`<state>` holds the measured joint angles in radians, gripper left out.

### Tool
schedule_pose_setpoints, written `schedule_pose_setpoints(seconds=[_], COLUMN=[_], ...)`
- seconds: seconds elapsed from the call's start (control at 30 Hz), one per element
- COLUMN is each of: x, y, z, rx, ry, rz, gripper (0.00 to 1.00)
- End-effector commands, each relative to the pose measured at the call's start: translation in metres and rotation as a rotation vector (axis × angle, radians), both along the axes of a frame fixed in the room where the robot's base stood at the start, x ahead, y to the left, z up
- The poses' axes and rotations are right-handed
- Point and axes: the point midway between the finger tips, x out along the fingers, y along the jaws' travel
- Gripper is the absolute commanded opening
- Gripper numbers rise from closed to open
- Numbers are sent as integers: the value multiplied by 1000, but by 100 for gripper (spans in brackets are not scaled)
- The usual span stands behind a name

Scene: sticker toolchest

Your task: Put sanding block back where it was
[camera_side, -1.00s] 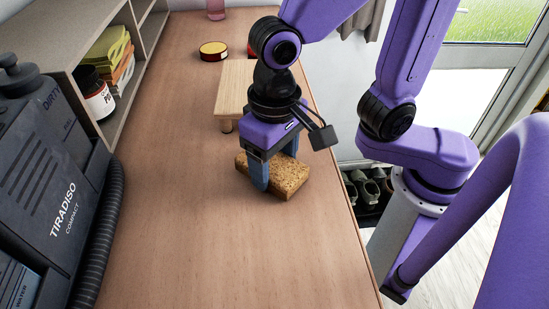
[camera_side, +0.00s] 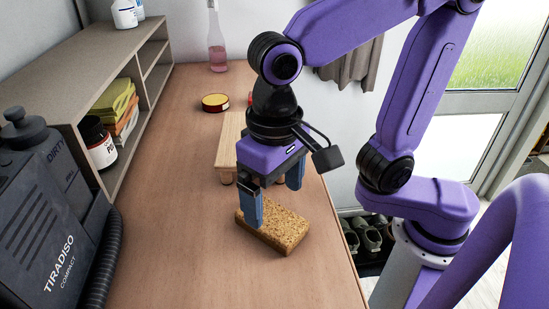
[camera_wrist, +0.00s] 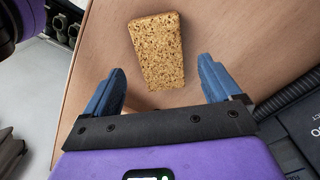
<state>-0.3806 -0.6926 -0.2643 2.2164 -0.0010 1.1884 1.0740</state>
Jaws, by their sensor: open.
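The sanding block (camera_side: 280,232), a brown, speckled cork-like slab, lies flat on the wooden workbench (camera_side: 180,230). It also shows in the wrist view (camera_wrist: 157,48), ahead of the fingers. My gripper (camera_side: 272,195) is open, its blue fingers wide apart. In the side view the left finger overlaps the block's left end and the right finger is behind it. I cannot tell the exact height of the fingertips above the bench.
A small wooden stand (camera_side: 229,142) is just behind my gripper. A yellow-topped tin (camera_side: 215,102) and a pink bottle (camera_side: 217,50) stand farther back. At left are a shelf (camera_side: 118,62) with cloths (camera_side: 113,105) and a jar (camera_side: 99,145), and a dark machine (camera_side: 45,200) with a hose.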

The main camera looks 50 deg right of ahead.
Motion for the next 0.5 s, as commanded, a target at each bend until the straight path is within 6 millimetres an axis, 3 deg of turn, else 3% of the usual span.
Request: schedule_pose_setpoints(seconds=[0.23,0.5], x=[0,0], y=[1,0], z=[47,67], rx=[4,0], ry=[-2,0], rz=[1,1], gripper=[91,91])
